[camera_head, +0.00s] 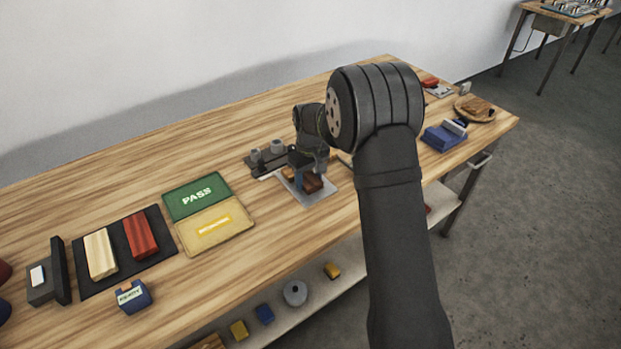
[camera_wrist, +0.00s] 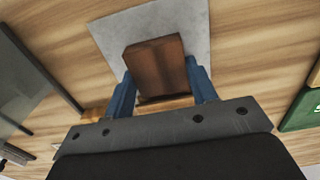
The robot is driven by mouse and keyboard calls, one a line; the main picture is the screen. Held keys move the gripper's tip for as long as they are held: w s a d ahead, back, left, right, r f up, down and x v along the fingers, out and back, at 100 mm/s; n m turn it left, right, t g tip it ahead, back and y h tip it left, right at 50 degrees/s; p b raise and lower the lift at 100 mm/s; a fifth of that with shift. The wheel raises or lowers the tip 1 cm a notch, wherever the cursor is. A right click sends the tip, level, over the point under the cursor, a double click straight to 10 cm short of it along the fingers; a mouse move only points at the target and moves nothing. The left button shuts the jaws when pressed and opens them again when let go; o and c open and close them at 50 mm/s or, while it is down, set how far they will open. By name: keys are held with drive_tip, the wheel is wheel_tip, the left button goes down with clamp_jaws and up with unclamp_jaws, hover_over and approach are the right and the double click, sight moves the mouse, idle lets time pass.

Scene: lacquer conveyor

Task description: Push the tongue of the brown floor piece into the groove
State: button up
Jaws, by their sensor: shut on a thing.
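The brown floor piece (camera_wrist: 157,66) is between the two blue fingers of my gripper (camera_wrist: 162,92) in the wrist view. My gripper is shut on it, above or on a light grey plate (camera_wrist: 110,38). In the head view the brown piece (camera_head: 313,184) shows small beside a blue finger, over the grey plate (camera_head: 322,196). A lighter wooden piece (camera_wrist: 165,104) shows below the brown piece in the wrist view, and an orange-tan piece (camera_head: 287,174) shows left of it in the head view. The groove and tongue cannot be made out, nor whether the pieces touch.
A dark fixture with grey cylinders (camera_head: 266,155) stands left of the plate. A green and yellow PASS board (camera_head: 216,226) lies further left. A black mat (camera_head: 118,272) holds a cream and a red block. A blue box (camera_head: 444,138) is on the right. Bare wood lies in front of the plate.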

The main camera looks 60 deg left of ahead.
sight(307, 177)
drive_tip(key=shift+a, duration=0.55)
drive_tip(key=o, duration=1.1)
drive_tip(key=shift+c, duration=0.2)
wheel_tip(307, 177, up, 18)
drive_tip(key=shift+f, duration=0.25)
drive_tip(key=shift+f, duration=0.15)
wheel_tip(307, 177, down, 17)
drive_tip(key=shift+f, duration=0.15)
